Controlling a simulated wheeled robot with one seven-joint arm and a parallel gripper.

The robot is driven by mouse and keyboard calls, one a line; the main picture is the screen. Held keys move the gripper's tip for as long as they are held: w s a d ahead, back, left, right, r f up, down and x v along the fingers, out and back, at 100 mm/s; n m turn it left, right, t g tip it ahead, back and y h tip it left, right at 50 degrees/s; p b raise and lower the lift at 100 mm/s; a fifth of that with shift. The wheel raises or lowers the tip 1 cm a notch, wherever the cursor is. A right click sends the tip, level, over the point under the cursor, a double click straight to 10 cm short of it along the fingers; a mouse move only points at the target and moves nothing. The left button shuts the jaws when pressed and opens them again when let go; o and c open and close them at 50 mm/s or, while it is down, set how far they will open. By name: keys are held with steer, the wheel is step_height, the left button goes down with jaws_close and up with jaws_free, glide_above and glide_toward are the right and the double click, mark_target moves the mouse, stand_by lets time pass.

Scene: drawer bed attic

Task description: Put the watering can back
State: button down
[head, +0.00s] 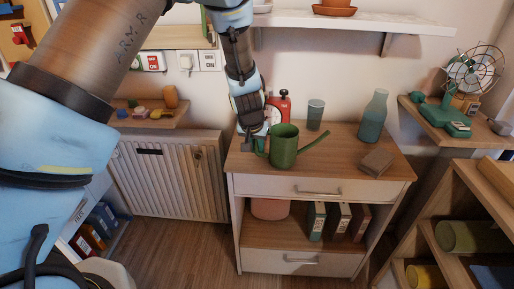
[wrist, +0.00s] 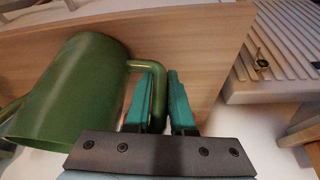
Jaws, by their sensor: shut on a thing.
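The green watering can (head: 284,147) is upright at the dresser top (head: 330,175), its spout pointing right. I cannot tell whether its base touches the wood. My gripper (head: 251,143) comes down from above at the can's left side, where the handle is. In the wrist view the can (wrist: 75,95) fills the left, with its open mouth toward the camera's lower left. The green fingers of my gripper (wrist: 161,90) are shut on the can's handle (wrist: 142,66).
On the dresser top, a red canister (head: 283,104), a grey cup (head: 315,114) and a teal bottle (head: 373,116) stand behind the can. A brown block (head: 377,162) lies to its right. A white wall shelf (head: 350,22) with a terracotta pot (head: 334,8) hangs above.

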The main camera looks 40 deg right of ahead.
steer(key=shift+f, duration=0.15)
steer(key=c, duration=0.8)
jaws_free()
steer(key=shift+o, duration=0.2)
steer(key=shift+s+r, duration=0.1)
steer(key=shift+r, duration=0.5)
steer(key=v, duration=1.1)
steer(key=shift+p, duration=0.3)
steer(key=shift+a, duration=0.1)
